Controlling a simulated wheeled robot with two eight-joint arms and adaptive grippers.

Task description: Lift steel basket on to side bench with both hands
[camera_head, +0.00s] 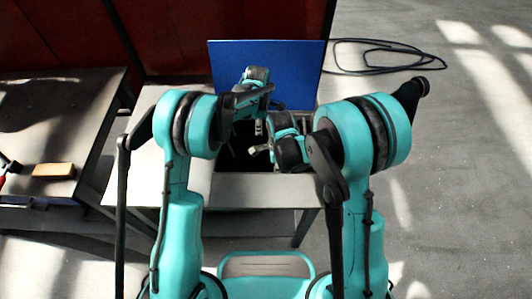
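A grey table-like unit (290,188) stands in front of me with a dark opening (232,160) in its top and an upright blue panel (222,62) at its back. I cannot make out the steel basket; the opening is dark and largely covered by my arms. My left gripper (258,127) points down over the opening, small and partly hidden. My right gripper (256,150) reaches in from the right over the same opening, close to the left one. I cannot see whether either is open or holds anything. The side bench (60,120) stands at the left.
On the side bench lie a tan block (53,170) and a red-handled tool (6,168) near its left front; its back part is clear. A dark coiled hose (385,55) lies on the floor at the back right. Red panels (200,30) stand behind.

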